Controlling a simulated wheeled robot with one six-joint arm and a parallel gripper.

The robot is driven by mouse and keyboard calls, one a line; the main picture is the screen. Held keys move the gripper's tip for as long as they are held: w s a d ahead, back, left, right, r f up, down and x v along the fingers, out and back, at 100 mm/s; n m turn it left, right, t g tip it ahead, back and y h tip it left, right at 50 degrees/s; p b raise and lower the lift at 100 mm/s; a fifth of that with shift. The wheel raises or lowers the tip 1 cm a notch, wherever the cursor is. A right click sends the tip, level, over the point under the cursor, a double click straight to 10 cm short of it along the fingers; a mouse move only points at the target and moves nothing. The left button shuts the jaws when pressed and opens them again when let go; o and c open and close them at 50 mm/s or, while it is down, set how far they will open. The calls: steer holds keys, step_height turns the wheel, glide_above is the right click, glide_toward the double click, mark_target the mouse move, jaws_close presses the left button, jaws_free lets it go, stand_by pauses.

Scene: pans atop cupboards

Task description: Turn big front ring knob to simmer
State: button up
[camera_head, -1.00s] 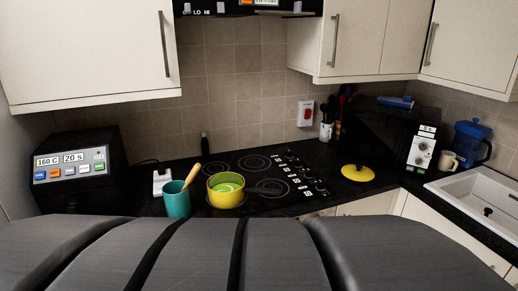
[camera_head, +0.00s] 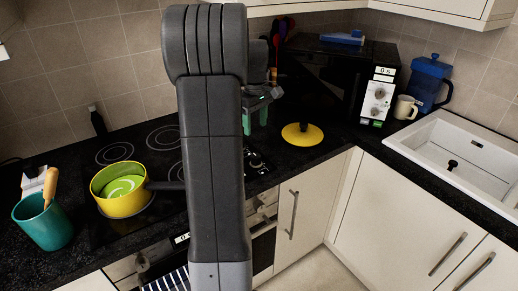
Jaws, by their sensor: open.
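The black hob (camera_head: 163,170) with its ring outlines is set in the dark worktop at centre left. Its knob panel (camera_head: 256,162) is mostly hidden behind my arm; only a small part shows to the arm's right. I cannot make out the big front ring knob or its setting. My gripper (camera_head: 255,119), with green fingertips, is open and empty. It appears beyond the visible knobs in the picture, partly hidden by my arm; its height above the worktop is unclear.
A yellow pan (camera_head: 117,201) with green contents sits on the hob, its dark handle pointing right. A teal pot (camera_head: 46,226) holds a wooden utensil at left. A yellow lid (camera_head: 302,141) lies right of my gripper. The microwave (camera_head: 345,75) and sink (camera_head: 450,151) are farther right.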

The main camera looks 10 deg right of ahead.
mark_target(256, 156)
step_height(256, 156, down, 14)
steer(key=shift+r+p, duration=0.2)
steer(key=shift+p, duration=0.3)
steer(key=shift+c, duration=0.2)
steer(key=c, duration=0.9)
